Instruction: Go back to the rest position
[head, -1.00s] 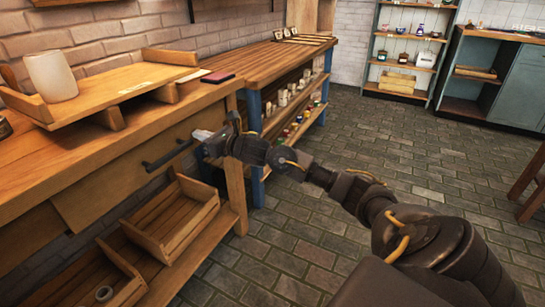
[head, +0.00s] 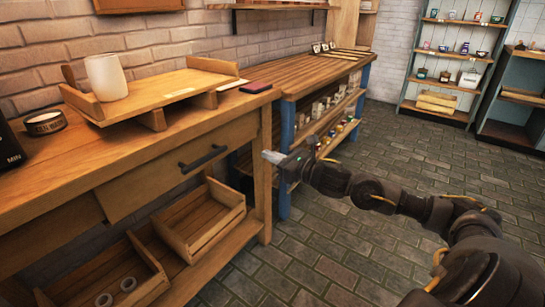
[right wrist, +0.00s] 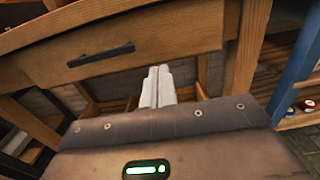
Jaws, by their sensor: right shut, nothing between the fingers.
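My right gripper (head: 273,158) is shut and empty in the head view. It is in the air in front of the wooden workbench, to the right of the drawer's black handle (head: 204,158). In the right wrist view its two pale fingers (right wrist: 157,86) lie side by side, pointing toward the bench below the drawer, and the handle (right wrist: 100,55) shows up and to the left. The drawer looks closed. My left gripper is not in view.
A wooden stand (head: 190,81) on the bench (head: 60,182) carries a white cup (head: 105,77). Wooden crates (head: 206,222) sit on the lower shelf. A second bench with blue legs (head: 284,130) stands at the right. The tiled floor (head: 345,240) on the right is open.

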